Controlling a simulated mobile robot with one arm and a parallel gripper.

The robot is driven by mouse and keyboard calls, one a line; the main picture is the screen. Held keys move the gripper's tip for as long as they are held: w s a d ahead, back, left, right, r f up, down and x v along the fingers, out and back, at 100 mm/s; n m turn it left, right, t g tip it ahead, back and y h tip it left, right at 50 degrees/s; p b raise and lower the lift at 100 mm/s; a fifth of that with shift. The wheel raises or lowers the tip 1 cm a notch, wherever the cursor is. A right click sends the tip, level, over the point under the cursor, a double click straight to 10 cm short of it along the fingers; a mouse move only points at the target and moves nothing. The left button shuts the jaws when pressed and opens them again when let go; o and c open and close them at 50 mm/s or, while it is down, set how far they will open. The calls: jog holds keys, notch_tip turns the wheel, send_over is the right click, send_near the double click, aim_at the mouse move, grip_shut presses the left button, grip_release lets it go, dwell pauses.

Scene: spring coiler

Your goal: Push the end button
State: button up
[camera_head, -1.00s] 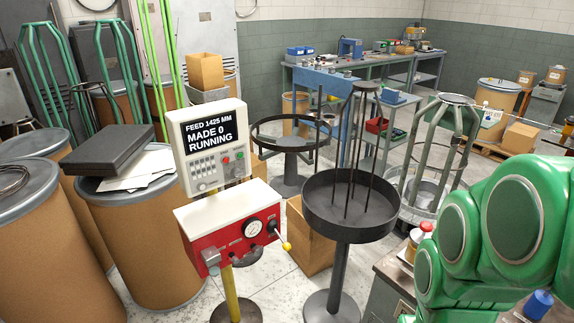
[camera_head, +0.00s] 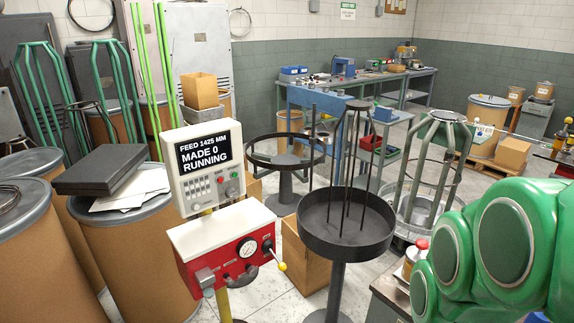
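A white control box (camera_head: 183,193) stands on a yellow post at centre left. Its screen (camera_head: 206,154) reads "FEED 1425 MM, MADE 0, RUNNING". My green arm fills the lower right, well apart from the box. My gripper is not in view.
Brown drums (camera_head: 135,262) crowd the left. A dark-topped bench (camera_head: 388,284) is at the lower right. Little pale floor shows between the stands.

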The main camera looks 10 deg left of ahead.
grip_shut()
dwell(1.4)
